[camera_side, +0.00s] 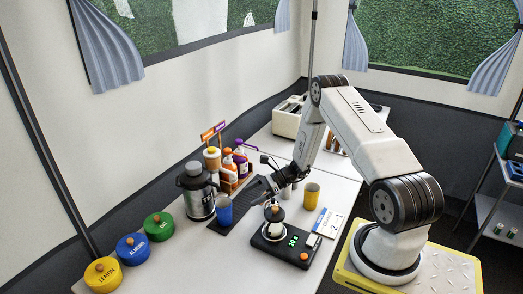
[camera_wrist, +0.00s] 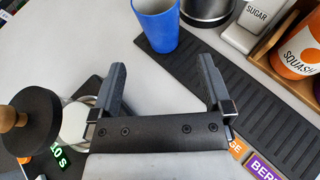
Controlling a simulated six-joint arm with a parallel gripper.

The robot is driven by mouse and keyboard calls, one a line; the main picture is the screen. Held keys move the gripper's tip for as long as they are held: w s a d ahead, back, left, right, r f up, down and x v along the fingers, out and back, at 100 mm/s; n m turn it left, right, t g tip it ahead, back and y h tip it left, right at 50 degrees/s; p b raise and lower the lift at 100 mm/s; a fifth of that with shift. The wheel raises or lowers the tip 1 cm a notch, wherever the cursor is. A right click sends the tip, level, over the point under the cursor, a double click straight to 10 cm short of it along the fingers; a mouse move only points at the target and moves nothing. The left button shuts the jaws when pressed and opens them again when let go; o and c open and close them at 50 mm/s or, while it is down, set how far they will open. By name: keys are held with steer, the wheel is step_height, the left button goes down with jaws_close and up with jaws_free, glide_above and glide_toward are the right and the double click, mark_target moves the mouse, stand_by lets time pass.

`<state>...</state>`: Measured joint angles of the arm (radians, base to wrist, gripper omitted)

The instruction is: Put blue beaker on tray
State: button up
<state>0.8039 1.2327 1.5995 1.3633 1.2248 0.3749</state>
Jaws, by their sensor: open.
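The blue beaker (camera_side: 224,213) stands upright at the near-left end of a dark ribbed tray (camera_side: 246,203). In the wrist view the blue beaker (camera_wrist: 157,24) is at the top, beyond my fingertips, and the tray (camera_wrist: 235,102) runs from beside it to the lower right. In the side view my gripper (camera_side: 270,187) is low over the table, right of the beaker.
A steel flask (camera_side: 197,193) stands left of the beaker. Squash bottles (camera_side: 234,165) in a rack are behind. A yellow beaker (camera_side: 312,195) is right of my gripper. A coffee dripper (camera_side: 274,220) sits on a scale (camera_side: 285,242) in front. Lidded tins (camera_side: 132,248) line the left.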

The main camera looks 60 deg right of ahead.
steer(key=shift+s+d+r, duration=0.2)
steer(key=shift+s+d, duration=0.1)
steer(key=shift+s, duration=0.05)
stand_by(0.4)
steer(key=s+a+r+n+g+h, duration=0.3)
steer(key=s+a+r+n+h, duration=0.2)
steer(key=a+r+n, duration=0.4)
steer(key=s+a+r+n+g+h, duration=0.3)
steer(key=s+a+r+n+h, duration=0.2)
steer(key=a+n, duration=0.6)
step_height(320, 180, up, 4)
steer(key=s+n, duration=0.2)
steer(key=n, duration=0.4)
steer(key=shift+s+n, duration=0.25)
steer(key=shift+n, duration=0.15)
